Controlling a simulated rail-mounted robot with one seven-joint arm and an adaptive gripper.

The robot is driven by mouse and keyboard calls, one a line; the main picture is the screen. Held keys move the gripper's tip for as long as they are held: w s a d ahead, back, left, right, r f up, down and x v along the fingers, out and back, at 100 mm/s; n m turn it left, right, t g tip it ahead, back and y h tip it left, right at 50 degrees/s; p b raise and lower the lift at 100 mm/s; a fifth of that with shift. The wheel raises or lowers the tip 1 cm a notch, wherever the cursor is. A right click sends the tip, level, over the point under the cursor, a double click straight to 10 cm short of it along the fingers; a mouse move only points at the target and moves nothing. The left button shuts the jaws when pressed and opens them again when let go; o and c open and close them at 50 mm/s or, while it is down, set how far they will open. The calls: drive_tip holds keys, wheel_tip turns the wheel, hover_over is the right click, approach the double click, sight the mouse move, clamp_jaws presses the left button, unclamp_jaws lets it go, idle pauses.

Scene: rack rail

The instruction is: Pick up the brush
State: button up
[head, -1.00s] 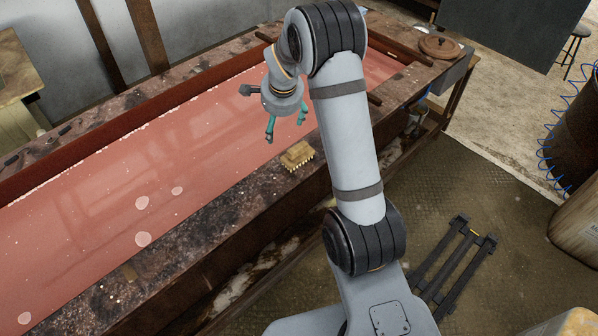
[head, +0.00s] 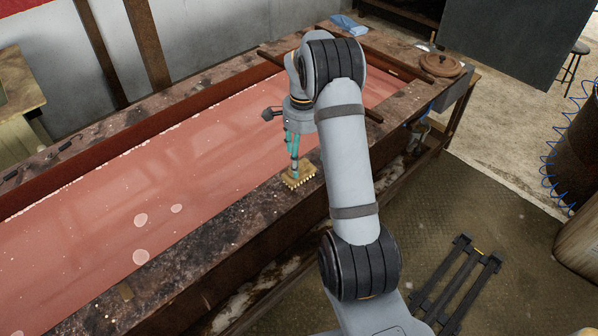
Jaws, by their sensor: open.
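The brush (head: 300,178) is a small yellowish block with a row of bristles along its front edge. It lies on the stained near ledge (head: 235,220) of the long trough. My gripper (head: 294,172), with teal fingers, points down right at the brush, its fingertips at the brush's top or far side. The fingers are open. From this view I cannot tell whether they touch the brush or straddle it.
The trough holds reddish liquid (head: 150,190) with a few pale round spots. A brown round lidded pot (head: 440,65) and a blue cloth (head: 348,25) sit at the far end. A dark rack (head: 458,285) lies on the floor at right.

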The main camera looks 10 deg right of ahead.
sight(301, 166)
wheel_tip(301, 166, down, 6)
drive_tip(key=p, duration=0.2)
drive_tip(key=shift+a+r+p, duration=0.15)
drive_tip(key=shift+p, duration=0.15)
drive_tip(key=shift+c, duration=1.3)
drive_tip(key=c, duration=1.1)
drive_tip(key=shift+r, duration=0.1)
